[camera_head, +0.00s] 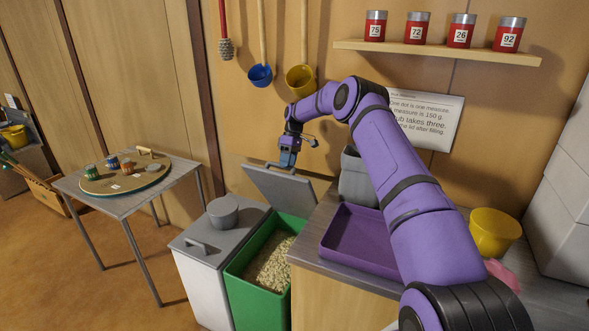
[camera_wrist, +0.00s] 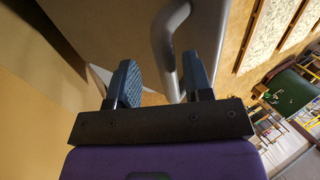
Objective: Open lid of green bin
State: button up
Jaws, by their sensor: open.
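The green bin (camera_head: 250,303) stands on the floor between a white bin and the counter. Its grey lid (camera_head: 282,189) is raised and tilted back toward the wall, and pale grain (camera_head: 271,265) shows inside the bin. My gripper (camera_head: 285,165) is at the upper edge of the raised lid. In the wrist view my gripper (camera_wrist: 160,78) is open, and the grey bar of the lid's handle (camera_wrist: 168,35) runs down between its two blue fingers, close to the right one. I cannot tell whether it touches a finger.
The white bin (camera_head: 201,290) has a shut grey lid with a grey pot (camera_head: 223,212) on it. On the counter are a purple tray (camera_head: 345,262), a grey container (camera_head: 357,185) and a yellow bowl (camera_head: 494,232). Scoops (camera_head: 300,80) hang on the wall above my gripper.

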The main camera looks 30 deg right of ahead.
jog(key=r, duration=0.1)
jog(key=s+r, duration=0.1)
jog(key=shift+r, duration=0.3)
jog(key=s+a+r, duration=0.1)
jog(key=s+a, duration=0.2)
jog(key=s, duration=1.1)
jog(key=shift+s+a+r, duration=0.15)
jog(key=shift+s+a, duration=0.05)
jog(key=shift+s, duration=0.15)
jog(key=shift+c, duration=0.4)
